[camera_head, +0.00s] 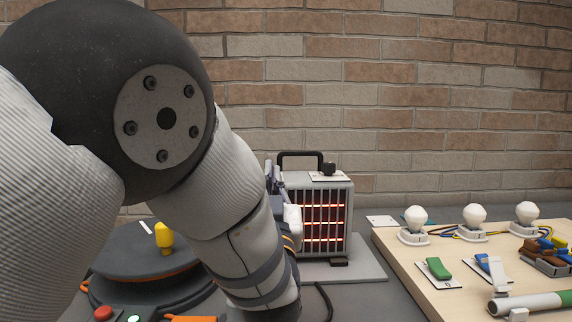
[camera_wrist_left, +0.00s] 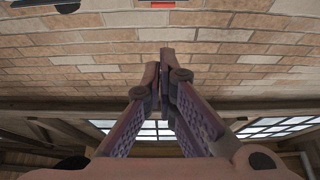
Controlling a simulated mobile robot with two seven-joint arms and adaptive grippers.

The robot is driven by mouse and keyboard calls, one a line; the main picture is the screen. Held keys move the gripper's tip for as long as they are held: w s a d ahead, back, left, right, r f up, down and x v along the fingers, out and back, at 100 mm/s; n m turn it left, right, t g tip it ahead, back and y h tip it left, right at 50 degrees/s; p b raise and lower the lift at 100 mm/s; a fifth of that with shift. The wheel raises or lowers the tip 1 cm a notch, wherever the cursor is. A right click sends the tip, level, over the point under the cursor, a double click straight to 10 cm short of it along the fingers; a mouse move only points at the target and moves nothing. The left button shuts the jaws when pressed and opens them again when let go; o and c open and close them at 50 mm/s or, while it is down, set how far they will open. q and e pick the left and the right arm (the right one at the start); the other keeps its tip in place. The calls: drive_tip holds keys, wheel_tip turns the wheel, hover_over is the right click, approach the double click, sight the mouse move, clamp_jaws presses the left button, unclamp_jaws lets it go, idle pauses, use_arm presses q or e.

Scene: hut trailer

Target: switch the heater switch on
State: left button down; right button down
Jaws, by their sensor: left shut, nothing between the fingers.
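The heater (camera_head: 345,215) is a light grey box with a dark carry handle, standing near the brick wall; its bars glow orange-red behind the grille. A small black switch (camera_head: 328,168) sits on a pale plate on top of the heater. My left gripper (camera_head: 271,168) is just left of the heater, partly hidden by my own arm, and its fingers point up. The switch is to the right of the fingertips, apart from them. In the left wrist view the gripper's fingers (camera_wrist_left: 165,58) are together with nothing between them. My right gripper is not in view.
A wooden board (camera_head: 405,260) with white bulbs (camera_head: 475,215), a green switch (camera_head: 439,268) and a blue switch (camera_head: 485,265) is at right. A dark round device (camera_head: 130,255) with a yellow knob (camera_head: 163,236) is at left. My left arm blocks much of the left side.

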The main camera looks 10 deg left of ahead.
use_arm(q)
drive_tip(key=x, duration=0.9)
drive_tip(key=shift+w+a+r+b, duration=0.1)
drive_tip(key=shift+w+r+b, duration=0.2)
drive_tip(key=shift+b, duration=0.1)
drive_tip(key=shift+s+d+f, duration=0.1)
drive_tip(key=shift+s+f, duration=0.1)
drive_tip(key=shift+f, duration=0.45)
drive_tip(key=shift+s+d+f, duration=0.1)
drive_tip(key=shift+s+f, duration=0.1)
drive_tip(key=shift+f, duration=0.45)
drive_tip(key=shift+s+f, duration=0.2)
drive_tip(key=shift+f, duration=0.45)
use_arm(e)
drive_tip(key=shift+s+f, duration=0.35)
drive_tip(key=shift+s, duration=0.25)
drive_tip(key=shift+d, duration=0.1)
